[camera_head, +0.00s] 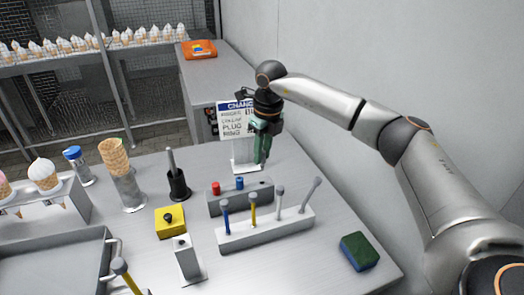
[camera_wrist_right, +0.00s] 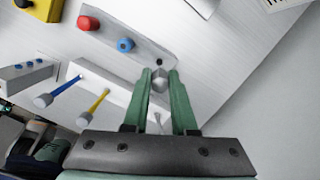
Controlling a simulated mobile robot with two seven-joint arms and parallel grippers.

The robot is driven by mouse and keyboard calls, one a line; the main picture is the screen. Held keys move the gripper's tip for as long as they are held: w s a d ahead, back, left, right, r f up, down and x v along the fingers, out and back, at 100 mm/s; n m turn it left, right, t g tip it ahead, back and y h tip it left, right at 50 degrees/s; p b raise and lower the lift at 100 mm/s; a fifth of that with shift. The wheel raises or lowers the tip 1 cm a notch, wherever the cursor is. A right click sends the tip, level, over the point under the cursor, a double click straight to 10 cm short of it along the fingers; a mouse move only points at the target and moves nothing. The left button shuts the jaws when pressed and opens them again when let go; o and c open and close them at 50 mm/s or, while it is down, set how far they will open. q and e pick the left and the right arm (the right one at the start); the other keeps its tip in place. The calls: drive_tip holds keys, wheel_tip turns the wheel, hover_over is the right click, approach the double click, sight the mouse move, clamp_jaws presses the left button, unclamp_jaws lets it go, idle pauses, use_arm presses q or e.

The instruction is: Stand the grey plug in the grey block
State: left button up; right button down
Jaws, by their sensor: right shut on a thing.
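The grey block (camera_head: 228,203) stands mid-table, with a red plug (camera_head: 216,187) and a blue plug (camera_head: 239,182) upright in it. In the right wrist view the block (camera_wrist_right: 142,47) shows a dark empty hole (camera_wrist_right: 159,62) in line past the blue plug (camera_wrist_right: 125,45). My right gripper (camera_head: 261,160) points down at the block's right end, its green fingers shut on the grey plug (camera_wrist_right: 160,77). In the wrist view the plug is close to the hole; its lower end is hidden, and I cannot tell whether it touches the block. My left gripper is not in view.
A pale rack (camera_head: 265,233) in front holds blue, yellow and grey sticks. A yellow block (camera_head: 171,223), a black holder (camera_head: 178,186) and a small white block (camera_head: 187,259) stand left. A sign (camera_head: 237,130) stands behind. A green-blue sponge (camera_head: 359,251) lies right.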

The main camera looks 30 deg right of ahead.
sight(262, 164)
drive_tip(key=shift+f+b, duration=0.4)
drive_tip(key=shift+f, duration=0.15)
drive_tip(key=shift+f+b, duration=0.3)
drive_tip(key=shift+f, duration=1.1)
use_arm(q)
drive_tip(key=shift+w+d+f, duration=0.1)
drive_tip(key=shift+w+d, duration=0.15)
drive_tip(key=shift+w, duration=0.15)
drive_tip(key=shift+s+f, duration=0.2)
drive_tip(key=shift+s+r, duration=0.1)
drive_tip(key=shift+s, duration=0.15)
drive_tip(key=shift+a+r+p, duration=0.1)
drive_tip(key=shift+p, duration=0.2)
